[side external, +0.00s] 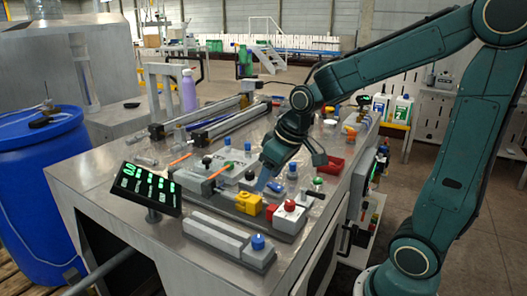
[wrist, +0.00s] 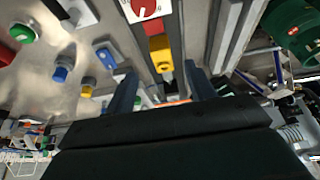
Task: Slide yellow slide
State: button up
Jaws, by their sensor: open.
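The yellow slide (side external: 248,203) is a small yellow block on a grey rail near the middle of the metal table. In the wrist view the yellow slide (wrist: 160,52) shows just beyond the fingertips, below a red knob. My gripper (side external: 268,182) is just above and to the right of the yellow slide in the side view. In the wrist view my gripper (wrist: 160,78) has two blue fingers spread apart, with nothing seen held between them. Whether a finger touches the slide cannot be told.
A red knob on a white box (side external: 289,213) stands right of the slide. A grey block with a blue button (side external: 258,243) lies in front. A tilted display with green digits (side external: 147,190) stands at the left. Blue and green buttons (wrist: 62,70) sit nearby on the table.

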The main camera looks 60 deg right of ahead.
aim_at(258, 200)
jog(key=shift+x, duration=5)
jog(key=shift+r, duration=0.1)
